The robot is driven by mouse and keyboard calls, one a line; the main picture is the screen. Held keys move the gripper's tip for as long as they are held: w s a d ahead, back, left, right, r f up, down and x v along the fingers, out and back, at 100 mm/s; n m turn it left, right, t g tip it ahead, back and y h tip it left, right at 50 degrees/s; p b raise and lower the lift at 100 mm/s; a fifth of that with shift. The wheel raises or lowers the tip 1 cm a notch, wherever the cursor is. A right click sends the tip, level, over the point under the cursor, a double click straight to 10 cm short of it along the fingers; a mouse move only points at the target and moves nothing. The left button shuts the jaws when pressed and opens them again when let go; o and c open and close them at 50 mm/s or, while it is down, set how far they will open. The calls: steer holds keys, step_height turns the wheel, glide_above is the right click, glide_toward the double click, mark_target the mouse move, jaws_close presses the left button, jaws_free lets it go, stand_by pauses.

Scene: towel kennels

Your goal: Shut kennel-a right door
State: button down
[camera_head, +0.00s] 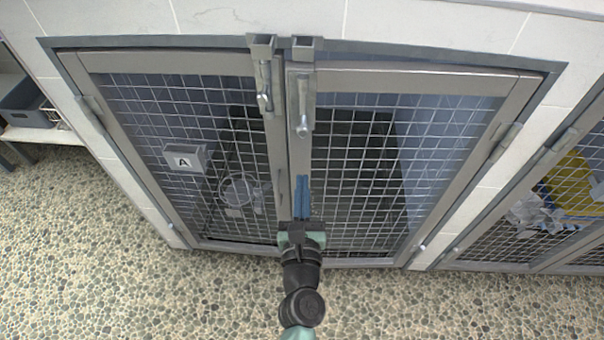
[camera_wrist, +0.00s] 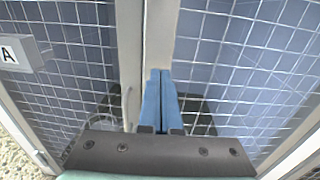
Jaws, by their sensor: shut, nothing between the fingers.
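Kennel A has two metal-framed mesh doors. Its left door (camera_head: 190,148) bears a small plate marked A (camera_head: 184,161); the plate also shows in the wrist view (camera_wrist: 18,54). Its right door (camera_head: 355,155) lies beside it, and both look closed or nearly closed, with a narrow gap between their inner frames. I cannot tell whether the right door is fully flush. My gripper (camera_head: 301,183) is shut and empty, its blue fingers together in front of the right door's inner frame (camera_wrist: 163,35). Whether the fingertips touch the frame cannot be told.
Two latches (camera_head: 263,88) and (camera_head: 303,105) sit at the top of the inner frames. Another kennel (camera_head: 560,200) with yellow and white cloths inside stands at the right. A grey bin (camera_head: 22,103) sits at the far left. The pebbled floor (camera_head: 120,270) in front is clear.

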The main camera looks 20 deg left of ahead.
steer(key=shift+x, duration=1.4)
